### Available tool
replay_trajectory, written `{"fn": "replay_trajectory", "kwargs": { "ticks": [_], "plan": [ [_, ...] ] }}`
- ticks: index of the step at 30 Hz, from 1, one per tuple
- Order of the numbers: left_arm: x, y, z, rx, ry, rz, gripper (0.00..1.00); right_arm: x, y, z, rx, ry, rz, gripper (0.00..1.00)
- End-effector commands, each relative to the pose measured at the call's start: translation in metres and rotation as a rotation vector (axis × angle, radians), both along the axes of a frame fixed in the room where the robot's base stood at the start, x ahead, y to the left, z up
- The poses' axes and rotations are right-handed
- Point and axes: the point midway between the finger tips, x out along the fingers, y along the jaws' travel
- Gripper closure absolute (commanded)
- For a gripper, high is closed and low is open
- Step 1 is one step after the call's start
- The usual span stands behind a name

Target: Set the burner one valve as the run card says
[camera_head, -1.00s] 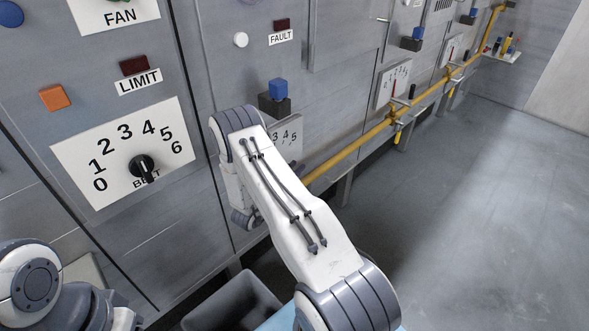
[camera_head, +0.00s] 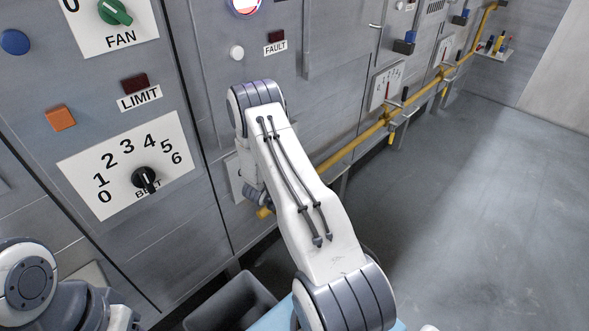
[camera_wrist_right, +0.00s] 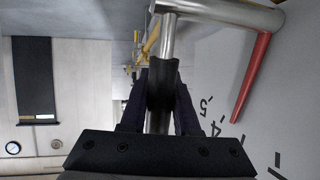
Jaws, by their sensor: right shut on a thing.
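In the right wrist view, my right gripper (camera_wrist_right: 161,95) is shut on the black grip of a metal valve lever (camera_wrist_right: 163,82). The lever's bar bends at the top of the view and runs right. A red pointer (camera_wrist_right: 251,78) hangs from its right end over a pale scale plate (camera_wrist_right: 285,95) with black marks; 4 and 5 are readable. In the head view, my right arm hides the gripper and lever; a strip of the plate (camera_head: 232,176) shows left of it, by the yellow pipe (camera_head: 345,155). I cannot identify a run card. My left gripper is out of view.
The grey panel carries a BELT dial (camera_head: 145,179), a green FAN knob (camera_head: 115,12) and an orange button (camera_head: 61,118). Another scale (camera_head: 387,84) with a red pointer stands farther along the pipe. A grey bin (camera_head: 232,303) is below. The floor (camera_head: 480,190) at right is clear.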

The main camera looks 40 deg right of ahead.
Motion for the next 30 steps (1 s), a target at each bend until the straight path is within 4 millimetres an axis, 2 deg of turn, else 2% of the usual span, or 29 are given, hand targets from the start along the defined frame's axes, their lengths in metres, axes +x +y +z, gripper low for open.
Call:
{"fn": "replay_trajectory", "kwargs": {
  "ticks": [12, 26, 27, 28, 30],
  "plan": [
    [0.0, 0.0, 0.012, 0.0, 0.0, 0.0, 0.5, 0.001, -0.009, -0.008, 0.158, 0.013, 0.0, 1.0],
    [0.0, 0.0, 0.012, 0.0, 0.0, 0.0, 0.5, 0.001, -0.01, -0.009, 0.169, 0.013, 0.001, 1.0],
    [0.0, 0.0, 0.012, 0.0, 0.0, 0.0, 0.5, 0.001, -0.01, -0.009, 0.169, 0.013, 0.001, 0.55],
    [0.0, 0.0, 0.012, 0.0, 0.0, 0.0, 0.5, 0.001, -0.01, -0.009, 0.169, 0.013, 0.001, 0.44],
    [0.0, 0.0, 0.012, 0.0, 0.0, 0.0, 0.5, 0.001, -0.01, -0.009, 0.169, 0.013, 0.001, 0.41]
  ]
}}
